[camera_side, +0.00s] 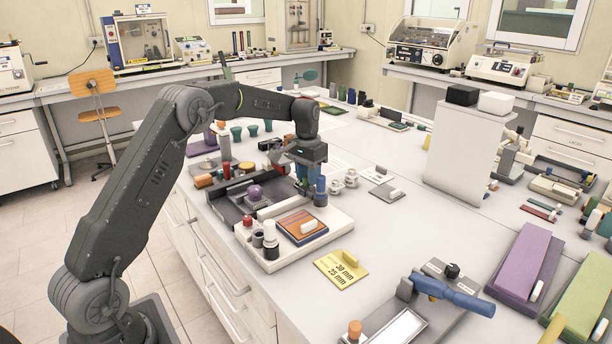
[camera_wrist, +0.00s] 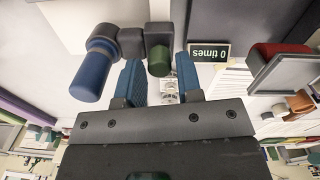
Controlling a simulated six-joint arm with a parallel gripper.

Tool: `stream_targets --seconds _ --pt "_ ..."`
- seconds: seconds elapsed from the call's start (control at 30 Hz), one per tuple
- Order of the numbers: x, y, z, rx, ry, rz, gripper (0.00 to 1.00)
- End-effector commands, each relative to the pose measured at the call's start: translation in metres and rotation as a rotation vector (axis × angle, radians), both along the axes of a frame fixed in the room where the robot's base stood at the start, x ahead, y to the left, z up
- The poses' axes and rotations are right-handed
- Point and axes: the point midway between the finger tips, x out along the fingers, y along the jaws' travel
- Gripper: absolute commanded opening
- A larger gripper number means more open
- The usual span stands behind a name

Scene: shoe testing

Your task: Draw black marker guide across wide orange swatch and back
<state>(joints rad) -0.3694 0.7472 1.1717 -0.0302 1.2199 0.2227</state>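An orange swatch (camera_side: 298,224) with darker stripes and a blue edge lies on a white board near the table's front edge in the side view. My gripper (camera_side: 305,176) points down above the work area, behind the swatch and apart from it. In the wrist view the two blue fingers of my gripper (camera_wrist: 158,82) stand apart, with a clear gap between them. A dark green cylinder (camera_wrist: 158,61) shows beyond the fingertips; nothing is seen gripped. I cannot tell for sure which dark piece is the black marker guide. The swatch is not clear in the wrist view.
A blue cylinder (camera_side: 320,191) stands close beside my gripper. A purple ball (camera_side: 255,192) sits in a dark tray on the left. Small dark and white cylinders stand left of the swatch. A yellow card (camera_side: 341,268) lies in front, with bare white table (camera_side: 385,235) to its right.

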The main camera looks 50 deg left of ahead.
Motion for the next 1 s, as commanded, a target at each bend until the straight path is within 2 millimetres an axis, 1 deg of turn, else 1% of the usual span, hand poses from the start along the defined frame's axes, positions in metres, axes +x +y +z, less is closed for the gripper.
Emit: stream_targets --seconds 0.03,0.13,0.17,0.37,0.47,0.57,0.67,0.8,1.0 --pt "-0.001 0.0 0.0 0.0 0.002 0.0 0.38" --pt "-0.001 0.0 0.0 -0.001 0.004 0.0 0.47" --pt "-0.001 0.0 0.0 -0.001 0.005 0.0 0.48" --pt "-0.002 0.0 0.0 -0.001 0.007 0.0 0.48" --pt "-0.002 0.0 0.004 0.0 0.006 0.0 0.48" --pt "-0.001 0.001 0.016 0.0 0.004 0.0 0.48" --pt "-0.002 0.001 0.035 0.001 0.003 0.0 0.48" --pt "-0.002 0.002 0.068 0.002 0.002 0.0 0.48" --pt "-0.002 0.003 0.109 0.001 0.003 0.0 0.48"
